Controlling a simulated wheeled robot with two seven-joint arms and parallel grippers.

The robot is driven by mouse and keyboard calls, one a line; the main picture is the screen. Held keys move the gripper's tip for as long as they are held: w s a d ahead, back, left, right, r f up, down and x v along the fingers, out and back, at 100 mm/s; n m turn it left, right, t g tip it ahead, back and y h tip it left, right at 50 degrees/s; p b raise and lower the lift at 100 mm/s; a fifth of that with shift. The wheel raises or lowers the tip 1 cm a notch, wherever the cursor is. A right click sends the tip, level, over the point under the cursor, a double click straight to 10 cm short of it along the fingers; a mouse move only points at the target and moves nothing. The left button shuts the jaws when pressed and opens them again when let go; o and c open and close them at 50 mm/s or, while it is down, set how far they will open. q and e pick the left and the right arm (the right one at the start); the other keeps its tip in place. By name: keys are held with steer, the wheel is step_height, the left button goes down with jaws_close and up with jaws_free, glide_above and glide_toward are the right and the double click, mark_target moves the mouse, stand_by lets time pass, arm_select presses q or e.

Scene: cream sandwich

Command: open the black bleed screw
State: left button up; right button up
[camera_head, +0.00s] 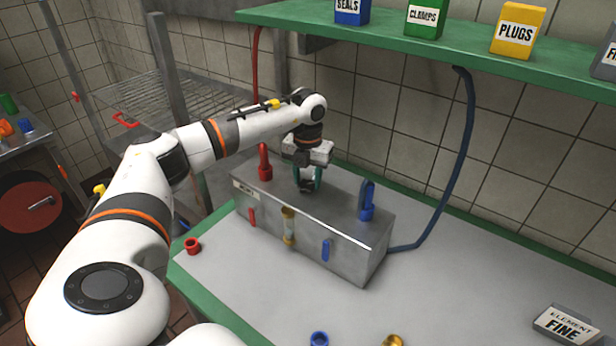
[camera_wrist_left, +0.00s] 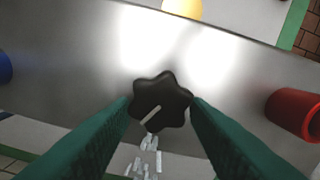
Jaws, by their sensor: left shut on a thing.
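The black bleed screw is a star-shaped knob with a pale line across its face. It sits on top of the grey metal box (camera_head: 340,222), and the left wrist view shows the knob (camera_wrist_left: 161,101) from above. My left gripper (camera_head: 309,184) points down over the top of the box. In the left wrist view its two green fingers (camera_wrist_left: 163,112) sit on either side of the knob, shut on it. The pale line on the knob slants from lower left to upper right. In the head view the fingers mostly hide the knob. My right gripper is not in view.
On the box, a red fitting (camera_head: 265,165) stands at left and a blue fitting (camera_head: 367,202) at right. A red ring (camera_head: 193,246), a blue ring (camera_head: 319,339) and a FINE element box (camera_head: 566,325) lie on the bench. A green shelf (camera_head: 430,42) hangs above.

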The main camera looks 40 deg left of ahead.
mark_target(306, 183)
arm_select(q)
steer(key=n, duration=0.5)
steer(key=shift+a+r+n, duration=0.15)
steer(key=shift+n, duration=0.25)
stand_by(0.4)
steer(key=o, duration=1)
steer(key=shift+c, duration=0.2)
step_height(306, 183, up, 12)
steer(key=b, duration=0.2)
steer(key=shift+b, duration=0.4)
